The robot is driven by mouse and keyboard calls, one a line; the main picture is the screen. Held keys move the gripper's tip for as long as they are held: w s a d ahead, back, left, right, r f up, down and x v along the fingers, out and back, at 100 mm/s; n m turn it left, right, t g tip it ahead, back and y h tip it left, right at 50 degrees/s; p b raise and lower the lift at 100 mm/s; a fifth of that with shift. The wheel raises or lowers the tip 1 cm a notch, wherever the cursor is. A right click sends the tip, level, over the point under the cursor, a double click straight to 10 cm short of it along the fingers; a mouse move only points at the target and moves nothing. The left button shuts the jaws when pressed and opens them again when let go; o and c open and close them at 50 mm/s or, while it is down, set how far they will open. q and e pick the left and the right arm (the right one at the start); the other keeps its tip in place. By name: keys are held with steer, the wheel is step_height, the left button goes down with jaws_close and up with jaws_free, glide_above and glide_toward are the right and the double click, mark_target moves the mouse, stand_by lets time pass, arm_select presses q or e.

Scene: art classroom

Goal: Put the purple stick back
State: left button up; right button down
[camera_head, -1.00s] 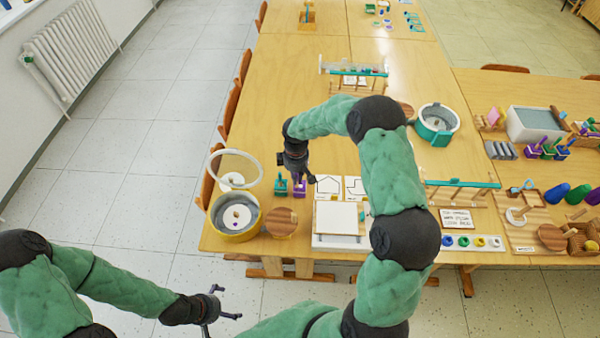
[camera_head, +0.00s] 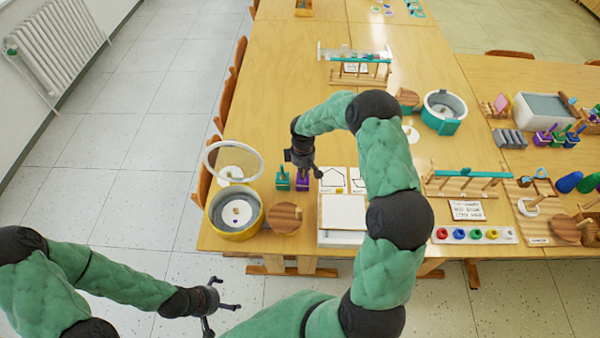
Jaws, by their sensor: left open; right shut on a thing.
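A small purple holder (camera_head: 303,184) stands near the left front edge of the wooden table, beside a similar teal holder (camera_head: 282,181). My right gripper (camera_head: 306,171) is over the purple holder, its fingers pointing down. It is shut on the purple stick, which is mostly hidden by the fingers. A bit of purple shows just under the fingers, but I cannot tell stick from holder there, nor whether the stick is inside the holder. My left gripper (camera_head: 222,318) is open and empty, over the floor in front of the table.
A yellow-rimmed grey pot (camera_head: 232,231) and a round wooden disc (camera_head: 284,218) stand close by. A white board (camera_head: 343,213) and drawn cards (camera_head: 333,180) lie to the right. My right arm crosses the middle of the table. A teal-barred wooden rack (camera_head: 460,188) stands further right.

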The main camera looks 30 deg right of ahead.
steer(key=shift+s, duration=0.2)
steer(key=c, duration=1.3)
jaws_free()
steer(key=shift+w+r, duration=0.1)
steer(key=shift+d+r, duration=0.1)
steer(key=shift+r, duration=0.1)
step_height(320, 180, up, 12)
steer(key=shift+f+p, duration=0.15)
steer(key=shift+p, duration=0.8)
